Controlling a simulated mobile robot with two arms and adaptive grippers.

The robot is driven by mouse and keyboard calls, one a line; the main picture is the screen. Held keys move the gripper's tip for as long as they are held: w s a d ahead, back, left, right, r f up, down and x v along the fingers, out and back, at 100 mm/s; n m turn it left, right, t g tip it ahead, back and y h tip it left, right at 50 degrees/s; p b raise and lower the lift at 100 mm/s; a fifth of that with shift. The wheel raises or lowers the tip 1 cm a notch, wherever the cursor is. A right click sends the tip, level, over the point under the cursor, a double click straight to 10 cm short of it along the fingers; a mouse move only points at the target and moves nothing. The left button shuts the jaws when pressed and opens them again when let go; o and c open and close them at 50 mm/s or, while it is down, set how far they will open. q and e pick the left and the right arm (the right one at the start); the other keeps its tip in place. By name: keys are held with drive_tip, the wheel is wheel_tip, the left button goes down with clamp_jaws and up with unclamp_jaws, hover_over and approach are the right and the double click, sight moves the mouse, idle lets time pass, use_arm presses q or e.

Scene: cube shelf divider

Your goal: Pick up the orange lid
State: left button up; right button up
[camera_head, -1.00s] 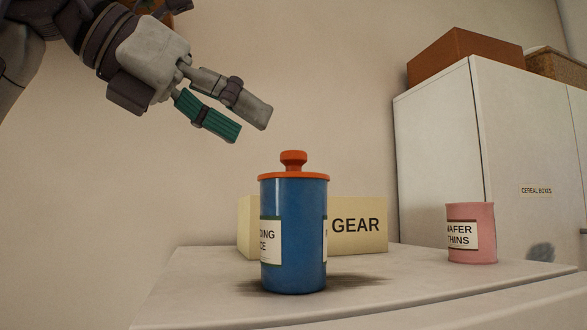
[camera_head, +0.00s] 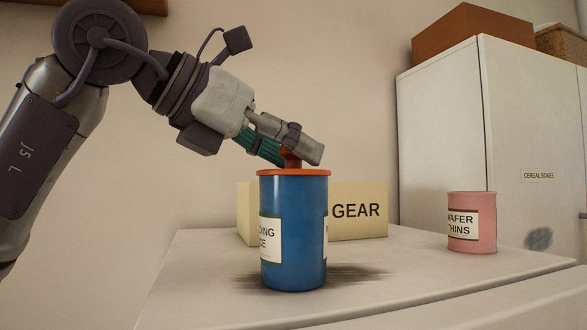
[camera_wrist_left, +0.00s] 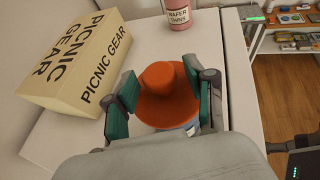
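The orange lid (camera_head: 310,172) sits on top of the blue canister (camera_head: 297,235), which stands upright on the white cabinet top. In the left wrist view the lid (camera_wrist_left: 168,108) and its round knob (camera_wrist_left: 162,78) lie between the two green-padded fingers. My left gripper (camera_head: 291,156) is at the knob's height. Its fingers are open on either side of the knob, with a gap visible in the left wrist view (camera_wrist_left: 163,92). The knob is partly hidden behind a finger in the head view. My right gripper is not in view.
A cream picnic gear box (camera_head: 358,211) stands behind the canister. A pink wafer thins tin (camera_head: 472,222) is to the right. A tall white cabinet (camera_head: 440,150) rises at the back right. The cabinet top (camera_head: 415,262) is clear between canister and tin.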

use_arm(q)
drive_tip(key=shift+s+a, duration=0.1)
drive_tip(key=c, duration=0.5)
clamp_jaws()
